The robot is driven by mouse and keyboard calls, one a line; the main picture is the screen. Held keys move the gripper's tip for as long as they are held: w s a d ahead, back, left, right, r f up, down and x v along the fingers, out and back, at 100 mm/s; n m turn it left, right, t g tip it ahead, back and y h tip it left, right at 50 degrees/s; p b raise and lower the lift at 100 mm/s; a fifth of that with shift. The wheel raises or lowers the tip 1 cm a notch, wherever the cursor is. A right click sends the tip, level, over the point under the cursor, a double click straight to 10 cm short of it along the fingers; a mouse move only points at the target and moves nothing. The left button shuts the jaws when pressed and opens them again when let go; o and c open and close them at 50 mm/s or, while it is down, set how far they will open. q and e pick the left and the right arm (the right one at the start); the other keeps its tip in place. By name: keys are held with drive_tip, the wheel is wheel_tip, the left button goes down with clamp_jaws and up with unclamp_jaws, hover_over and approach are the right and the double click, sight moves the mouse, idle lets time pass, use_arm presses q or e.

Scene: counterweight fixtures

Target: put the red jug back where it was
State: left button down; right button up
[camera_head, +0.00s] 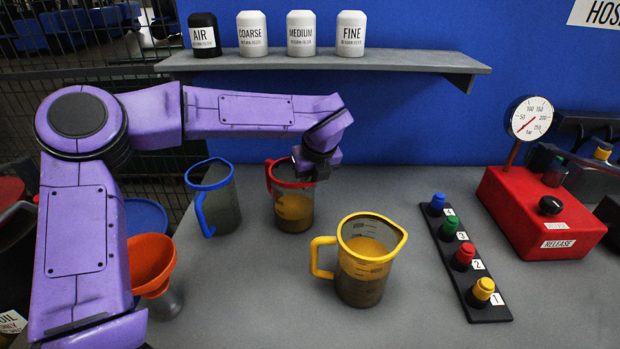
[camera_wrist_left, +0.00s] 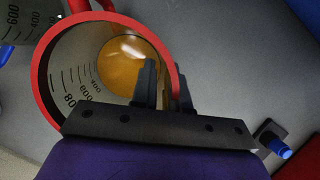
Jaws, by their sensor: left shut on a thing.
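The red-rimmed clear jug (camera_head: 293,208) stands upright at the back of the grey counter, with amber liquid in its lower part. My left gripper (camera_head: 314,176) is shut on its rim at the right side. In the left wrist view the fingers (camera_wrist_left: 166,76) straddle the red rim (camera_wrist_left: 45,80), one inside and one outside. The jug's base is at or very near the counter; I cannot tell whether it touches. My right gripper is in neither view.
A blue jug (camera_head: 222,208) stands close left of the red jug; a yellow jug (camera_head: 362,275) with liquid stands in front. An orange funnel (camera_head: 152,262) is at the left. A button strip (camera_head: 465,262) and red gauge box (camera_head: 540,215) are right. A shelf (camera_head: 330,62) with several bottles hangs above.

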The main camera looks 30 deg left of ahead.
use_arm(q)
drive_tip(key=shift+f, duration=0.1)
drive_tip(key=c, duration=1.1)
unclamp_jaws()
drive_tip(key=b+v, duration=0.1)
drive_tip(key=v, duration=1.1)
